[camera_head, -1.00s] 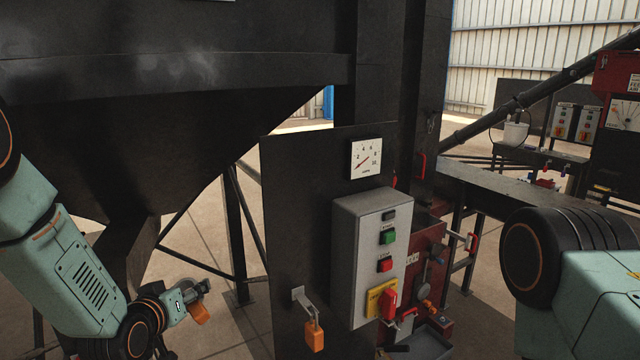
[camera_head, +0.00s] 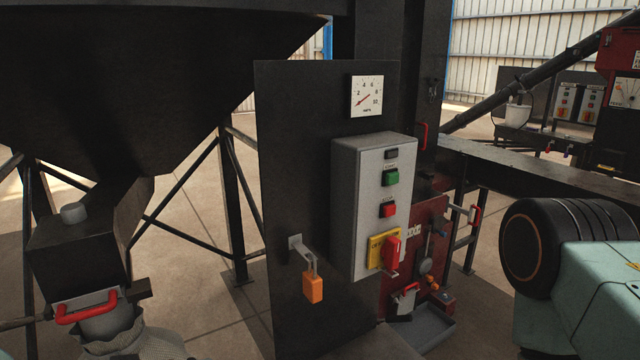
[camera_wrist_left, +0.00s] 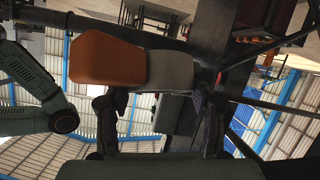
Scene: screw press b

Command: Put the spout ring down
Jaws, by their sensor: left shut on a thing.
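My left gripper (camera_wrist_left: 162,100) shows in the left wrist view, its two dark fingers reaching up from the bottom. It is shut on a flat piece with an orange part (camera_wrist_left: 105,58) and a grey part (camera_wrist_left: 170,70), which I take to be the spout ring. It is seen from one side, so I cannot make out a ring opening. The left gripper and this piece are out of the head view. My right arm enters the head view at the lower right, but its gripper is not visible.
A dark hopper spout (camera_head: 85,240) with a red handle (camera_head: 86,307) stands at left above a grey mesh sack (camera_head: 150,341). A dark panel carries a gauge (camera_head: 366,96), a grey control box (camera_head: 357,210) and an orange padlock (camera_head: 313,288). Floor shows between the hopper and panel.

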